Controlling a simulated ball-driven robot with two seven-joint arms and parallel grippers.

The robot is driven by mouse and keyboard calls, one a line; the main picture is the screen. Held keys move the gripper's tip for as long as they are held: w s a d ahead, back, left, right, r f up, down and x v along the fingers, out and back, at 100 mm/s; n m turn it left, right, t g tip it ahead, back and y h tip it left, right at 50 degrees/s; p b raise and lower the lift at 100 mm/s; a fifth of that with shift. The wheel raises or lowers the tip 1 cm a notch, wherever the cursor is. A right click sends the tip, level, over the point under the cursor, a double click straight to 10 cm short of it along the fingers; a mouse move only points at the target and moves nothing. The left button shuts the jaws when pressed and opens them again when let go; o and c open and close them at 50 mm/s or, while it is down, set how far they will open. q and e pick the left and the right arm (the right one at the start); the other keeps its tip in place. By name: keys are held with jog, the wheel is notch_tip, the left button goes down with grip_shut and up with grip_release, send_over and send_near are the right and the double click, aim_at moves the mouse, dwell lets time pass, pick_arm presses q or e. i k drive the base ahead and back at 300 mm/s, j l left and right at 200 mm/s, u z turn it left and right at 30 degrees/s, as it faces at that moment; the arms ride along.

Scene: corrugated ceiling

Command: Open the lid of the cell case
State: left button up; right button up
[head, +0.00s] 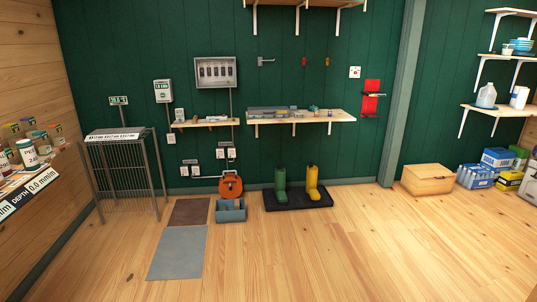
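No thing in the head view can be made out for certain as the cell case. Small items lie on a wooden wall shelf (338,117), too small to tell apart. A closed wooden chest (428,182) stands on the floor to the right. Neither of my grippers shows in the view.
A black tray (298,203) holds green boots (281,185) and yellow boots (312,180). A wire cage stand (125,175) stands at left. Mats (178,252) lie on the floor. Boxes (475,177) sit at right. The wooden floor (350,260) in front is clear.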

aim_at(276, 110)
jog(key=i+u, duration=0.2)
jog(key=i, duration=2.35)
jog(key=i+z, duration=0.15)
jog(key=i, duration=0.25)
jog(key=i+j+z, duration=0.1)
jog(key=i, duration=0.35)
jog(key=i+j+z, duration=0.15)
jog(key=i, duration=0.25)
jog(key=i+j+z, duration=0.15)
jog(key=i, duration=0.25)
